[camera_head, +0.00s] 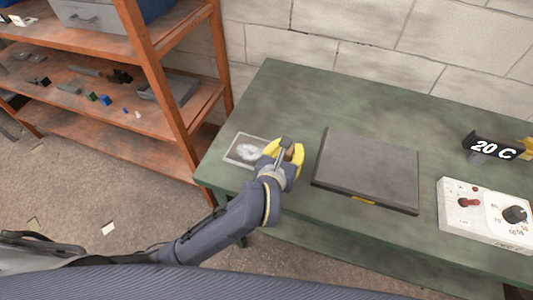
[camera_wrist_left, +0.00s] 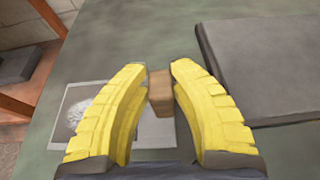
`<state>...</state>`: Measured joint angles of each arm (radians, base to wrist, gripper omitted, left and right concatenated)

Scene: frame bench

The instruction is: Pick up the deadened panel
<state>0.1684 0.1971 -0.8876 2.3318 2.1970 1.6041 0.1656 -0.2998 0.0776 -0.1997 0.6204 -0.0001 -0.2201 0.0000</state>
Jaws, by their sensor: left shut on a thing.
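My left gripper (camera_head: 288,150) is at the left part of the green bench, with its yellow fingers closed on a small brown block (camera_wrist_left: 160,90). The block also shows between the yellow fingers in the head view (camera_head: 294,154). A thin light-framed grey sheet with a whitish blotch (camera_head: 247,149) lies flat on the bench beside and partly under the gripper; it also shows in the left wrist view (camera_wrist_left: 78,112). I cannot tell whether the block touches it. A dark grey flat slab (camera_head: 368,168) with a yellow front tab lies right of the gripper, apart from it. My right gripper is out of view.
The green bench (camera_head: 300,92) is clear behind the slab. A white control box (camera_head: 487,216) with a knob and a black "20 C" display (camera_head: 490,148) stand at the right. An orange shelf (camera_head: 172,72) with small parts is at the left.

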